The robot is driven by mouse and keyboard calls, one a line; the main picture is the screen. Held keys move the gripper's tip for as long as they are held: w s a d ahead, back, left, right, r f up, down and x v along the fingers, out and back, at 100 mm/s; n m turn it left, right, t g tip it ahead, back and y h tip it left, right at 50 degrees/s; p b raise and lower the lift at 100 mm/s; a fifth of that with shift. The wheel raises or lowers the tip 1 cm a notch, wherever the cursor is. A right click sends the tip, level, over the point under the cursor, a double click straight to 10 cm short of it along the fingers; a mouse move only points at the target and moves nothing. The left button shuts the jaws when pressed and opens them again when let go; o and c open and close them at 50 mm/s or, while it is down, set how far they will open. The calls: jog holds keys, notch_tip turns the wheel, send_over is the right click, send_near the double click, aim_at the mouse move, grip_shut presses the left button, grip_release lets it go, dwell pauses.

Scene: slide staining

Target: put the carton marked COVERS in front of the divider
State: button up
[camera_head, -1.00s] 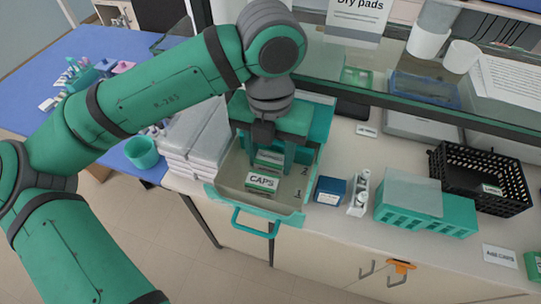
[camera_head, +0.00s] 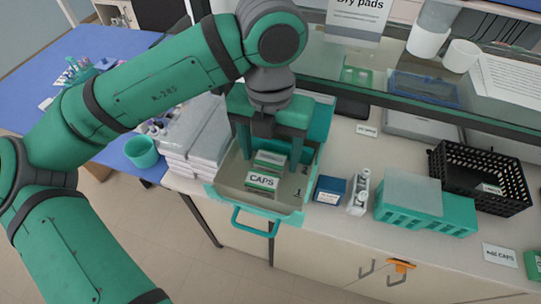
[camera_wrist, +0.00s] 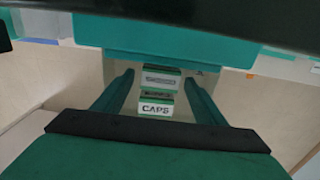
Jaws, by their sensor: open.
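A carton labelled CAPS (camera_head: 262,181) stands in the open drawer (camera_head: 231,196), with its label up towards me. A second white-and-green carton (camera_head: 270,160) stands just behind it; its label is too blurred to read. In the wrist view the CAPS carton (camera_wrist: 156,106) is nearer and the other carton (camera_wrist: 160,82) is beyond it. My gripper (camera_head: 270,160) is open above the drawer, its fingers reaching down on either side of the rear carton. The wrist view shows the fingers (camera_wrist: 159,80) apart, with a gap to the cartons. I cannot make out the divider clearly.
The drawer's teal handle (camera_head: 256,222) sticks out in front. To its right on the counter are a blue box (camera_head: 330,190), a small white rack (camera_head: 358,193), a teal rack (camera_head: 425,212) and a black basket (camera_head: 478,165). White stacked packs (camera_head: 190,160) stand to the left.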

aim_at(271, 158)
notch_tip(271, 158, up, 11)
jog(key=shift+f, duration=0.2)
dwell(0.6)
